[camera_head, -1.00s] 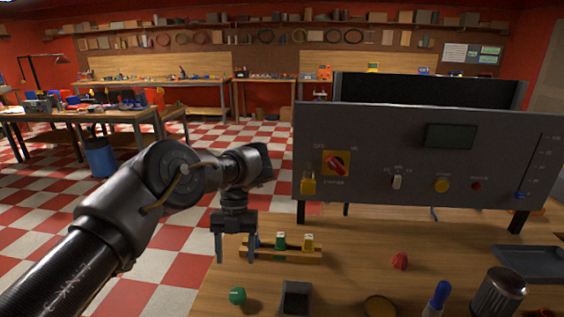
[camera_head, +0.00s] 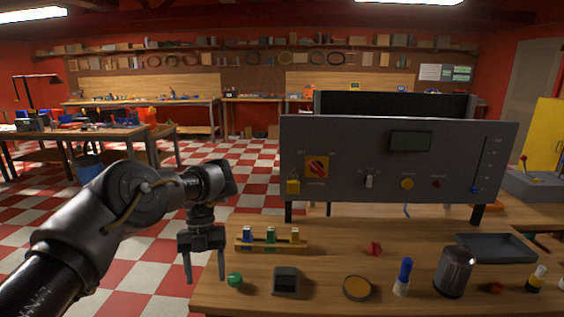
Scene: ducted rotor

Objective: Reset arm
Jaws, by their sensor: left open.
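My left gripper (camera_head: 205,272) hangs pointing down at the left edge of the wooden workbench (camera_head: 330,240). Its two fingers are apart with nothing between them. It is left of the wooden rack (camera_head: 270,246), which holds several small coloured pieces, and beside a green knob-like piece (camera_head: 235,280). My left arm (camera_head: 120,205) comes in from the lower left. My right gripper is not in this view.
A grey control panel (camera_head: 345,150) with a red switch (camera_head: 317,167) stands on the bench. In front are a dark box (camera_head: 286,281), a round dish (camera_head: 357,288), a blue-topped bottle (camera_head: 403,277), a dark canister (camera_head: 454,272) and a grey tray (camera_head: 497,248). Checkered floor lies open at left.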

